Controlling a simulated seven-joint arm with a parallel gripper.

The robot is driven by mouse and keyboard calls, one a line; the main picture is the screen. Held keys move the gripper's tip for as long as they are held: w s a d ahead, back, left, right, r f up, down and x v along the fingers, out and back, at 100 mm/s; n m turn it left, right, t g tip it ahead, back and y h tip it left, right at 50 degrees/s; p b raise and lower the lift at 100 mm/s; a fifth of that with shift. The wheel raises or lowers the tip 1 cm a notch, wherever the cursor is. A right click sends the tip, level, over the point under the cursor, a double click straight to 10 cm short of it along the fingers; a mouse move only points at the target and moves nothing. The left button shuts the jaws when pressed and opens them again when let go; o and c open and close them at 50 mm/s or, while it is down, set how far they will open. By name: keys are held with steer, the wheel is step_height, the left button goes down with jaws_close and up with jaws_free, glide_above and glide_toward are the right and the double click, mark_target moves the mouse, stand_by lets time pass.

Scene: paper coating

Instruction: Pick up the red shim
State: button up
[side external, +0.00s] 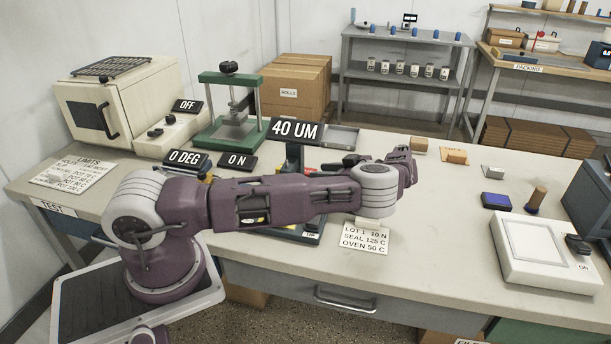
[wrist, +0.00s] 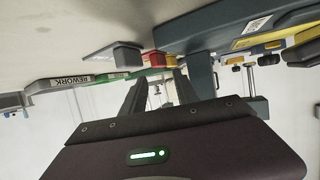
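The red shim (wrist: 157,60) shows as a small red block in the wrist view, past my fingertips and next to a dark grey block. A small red patch (side external: 309,171) beside the gauge in the side external view appears to be the same piece, partly hidden by my arm. My gripper (wrist: 158,88) is open, its two dark fingers apart with nothing seen between them. It points towards the red shim but appears short of it. In the side external view my gripper is mostly hidden behind my arm.
A dark blue gauge (wrist: 202,75) stands close beside my right finger in the wrist view. The 40 UM display (side external: 295,131) stands behind my arm. The bench right of my wrist has clear room.

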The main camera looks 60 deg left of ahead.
mark_target(307, 173)
steer(key=x, duration=0.6)
steer(key=shift+s+a+f, duration=0.15)
steer(key=shift+f, duration=0.05)
jaws_close()
